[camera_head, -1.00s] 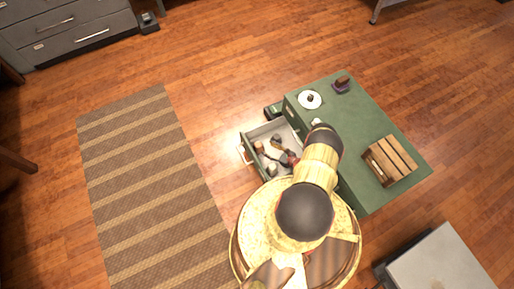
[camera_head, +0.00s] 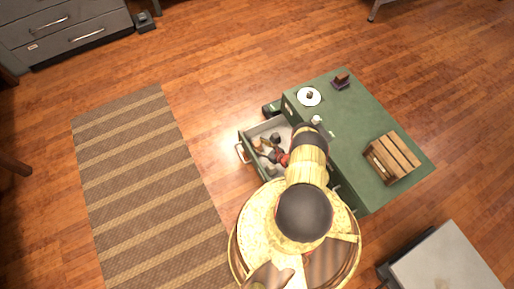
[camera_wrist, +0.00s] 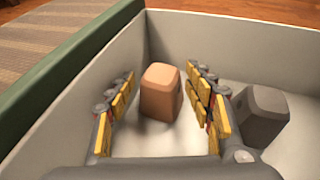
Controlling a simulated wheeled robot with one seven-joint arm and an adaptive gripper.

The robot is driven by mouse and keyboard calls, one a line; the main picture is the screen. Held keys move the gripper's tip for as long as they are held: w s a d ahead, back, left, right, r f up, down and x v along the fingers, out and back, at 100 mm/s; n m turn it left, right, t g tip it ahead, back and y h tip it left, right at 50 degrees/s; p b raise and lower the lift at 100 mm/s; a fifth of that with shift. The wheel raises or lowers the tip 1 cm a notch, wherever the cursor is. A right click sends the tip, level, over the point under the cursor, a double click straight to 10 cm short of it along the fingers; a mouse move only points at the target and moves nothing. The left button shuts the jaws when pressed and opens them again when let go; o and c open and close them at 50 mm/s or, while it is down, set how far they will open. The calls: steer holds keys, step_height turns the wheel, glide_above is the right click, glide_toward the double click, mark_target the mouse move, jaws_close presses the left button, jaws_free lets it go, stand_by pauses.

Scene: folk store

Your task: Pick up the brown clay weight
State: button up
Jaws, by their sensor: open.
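The brown clay weight (camera_wrist: 161,92) is a small tan-orange block with rounded edges. It stands on the pale floor of the open drawer (camera_head: 252,165), close to the drawer's wall in the wrist view. My gripper (camera_wrist: 160,88) is open, with its yellow-padded fingers on the left and right of the weight. The weight appears between the fingertips, with a gap on each side, so nothing is gripped. In the head view my gripper (camera_head: 267,152) is low in the drawer, and the weight there is small and partly hard to make out.
A dark grey block (camera_wrist: 262,114) stands just right of the right finger in the drawer. The drawer walls (camera_wrist: 236,38) rise close around my gripper. The green cabinet top (camera_head: 350,150) holds a wooden crate (camera_head: 391,157), a white plate (camera_head: 309,97) and small items.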

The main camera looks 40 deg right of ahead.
steer(key=shift+c, duration=0.4)
steer(key=c, duration=1.1)
steer(key=shift+c, duration=0.3)
